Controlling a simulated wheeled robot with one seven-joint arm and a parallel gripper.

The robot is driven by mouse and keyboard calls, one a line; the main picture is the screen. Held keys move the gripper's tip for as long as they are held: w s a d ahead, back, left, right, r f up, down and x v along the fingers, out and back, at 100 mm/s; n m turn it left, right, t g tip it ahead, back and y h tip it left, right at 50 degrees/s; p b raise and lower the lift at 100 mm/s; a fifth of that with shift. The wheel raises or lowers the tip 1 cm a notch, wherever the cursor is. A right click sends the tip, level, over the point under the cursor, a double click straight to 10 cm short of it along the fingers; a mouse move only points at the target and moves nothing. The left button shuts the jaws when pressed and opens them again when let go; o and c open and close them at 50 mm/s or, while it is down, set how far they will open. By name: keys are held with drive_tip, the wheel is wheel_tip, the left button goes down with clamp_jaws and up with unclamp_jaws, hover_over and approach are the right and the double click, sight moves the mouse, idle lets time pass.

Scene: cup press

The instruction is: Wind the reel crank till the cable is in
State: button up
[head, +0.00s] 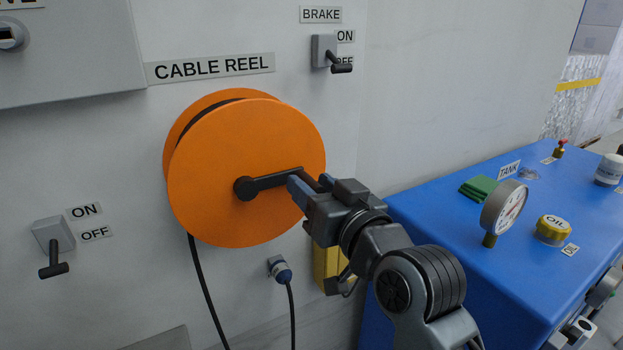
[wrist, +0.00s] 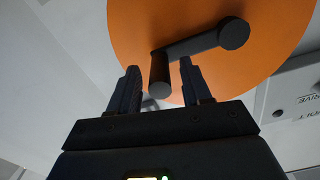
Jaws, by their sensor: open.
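The orange cable reel (head: 225,140) is mounted on the wall under its label. Its black crank (head: 270,181) runs from the hub to the right and slightly up. The crank arm also shows in the wrist view (wrist: 205,42), with the handle peg (wrist: 160,75) at its end. My gripper (head: 308,184) is at that outer end. In the wrist view my gripper (wrist: 159,68) is open, with one finger on each side of the peg. I cannot tell whether a finger touches it. The black cable (head: 203,285) hangs below the reel and leaves the frame; its end is hidden.
A brake lever (head: 340,67) at upper right points down toward its partly covered OFF label. Another switch (head: 52,245) is at lower left. A plug with a cord (head: 283,272) sits below the reel. A blue tank (head: 440,225) with a gauge (head: 503,208) stands right of my arm.

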drive_tip(key=shift+x, duration=0.8)
drive_tip(key=shift+c, duration=0.4)
clamp_jaws()
